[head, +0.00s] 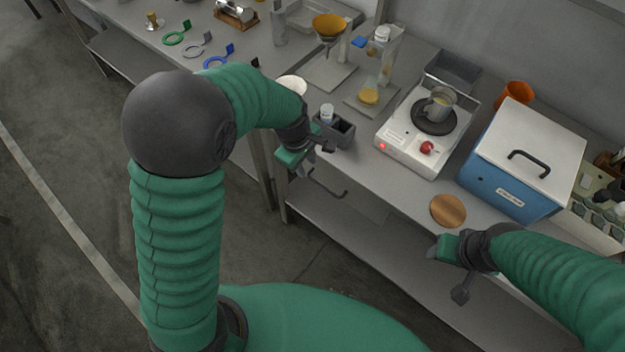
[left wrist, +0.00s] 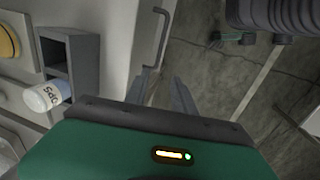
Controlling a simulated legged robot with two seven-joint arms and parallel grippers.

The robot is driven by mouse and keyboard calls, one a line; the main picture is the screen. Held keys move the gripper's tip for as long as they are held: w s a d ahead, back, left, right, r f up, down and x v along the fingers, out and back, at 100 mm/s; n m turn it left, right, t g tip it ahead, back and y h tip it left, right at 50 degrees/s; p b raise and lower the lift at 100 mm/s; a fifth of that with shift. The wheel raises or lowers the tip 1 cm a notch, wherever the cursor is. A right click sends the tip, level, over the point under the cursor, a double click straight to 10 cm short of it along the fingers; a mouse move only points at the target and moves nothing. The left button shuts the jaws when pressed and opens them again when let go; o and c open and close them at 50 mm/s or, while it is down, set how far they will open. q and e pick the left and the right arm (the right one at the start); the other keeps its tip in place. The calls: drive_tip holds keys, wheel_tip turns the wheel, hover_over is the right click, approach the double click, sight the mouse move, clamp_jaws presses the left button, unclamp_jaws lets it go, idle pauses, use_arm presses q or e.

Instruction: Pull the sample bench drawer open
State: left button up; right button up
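The sample bench drawer (head: 358,199) is under the grey bench top, and its front looks flush with the bench. Its dark bar handle (head: 330,186) stands out from the front; the handle also shows in the left wrist view (left wrist: 158,40), beyond my fingertips. My left gripper (head: 314,160) is at the bench edge, just above and left of the handle, apart from it. In the left wrist view its fingers (left wrist: 160,88) are spread with nothing between them. My right gripper (head: 447,272) is open and empty in front of the bench edge, lower right.
A dark grey holder (head: 341,133) with a white-capped bottle (head: 327,113) stands on the bench close to my left gripper. A hot plate (head: 405,143), a blue box (head: 510,175) and a wooden disc (head: 448,211) are farther right. The floor before the drawer is clear.

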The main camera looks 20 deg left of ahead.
sight(316, 182)
use_arm(q)
drive_tip(key=d+f, duration=0.1)
drive_tip(key=f, duration=0.1)
drive_tip(key=w+d+f, duration=0.1)
drive_tip(key=f, duration=0.2)
drive_tip(key=d+f+b, duration=0.1)
drive_tip(key=f, duration=0.1)
drive_tip(key=shift+w+d+f, duration=0.2)
drive_tip(key=shift+d+f, duration=0.15)
drive_tip(key=shift+f, duration=0.05)
drive_tip(key=shift+w+a+f, duration=0.2)
drive_tip(key=shift+a+f, duration=0.5)
drive_tip(key=shift+f, duration=0.25)
drive_tip(key=shift+a, duration=0.35)
drive_tip(key=shift+d, duration=0.45)
drive_tip(key=c, duration=0.4)
drive_tip(key=shift+d+r, duration=0.1)
drive_tip(key=shift+d, duration=0.2)
clamp_jaws()
drive_tip(key=shift+a, duration=0.35)
use_arm(e)
drive_tip(key=shift+d+f, duration=0.85)
drive_tip(key=shift+d, duration=0.1)
use_arm(q)
drive_tip(key=shift+d, duration=0.15)
use_arm(e)
drive_tip(key=shift+d, duration=0.1)
use_arm(q)
drive_tip(key=shift+w+r, duration=0.1)
drive_tip(key=shift+w, duration=0.05)
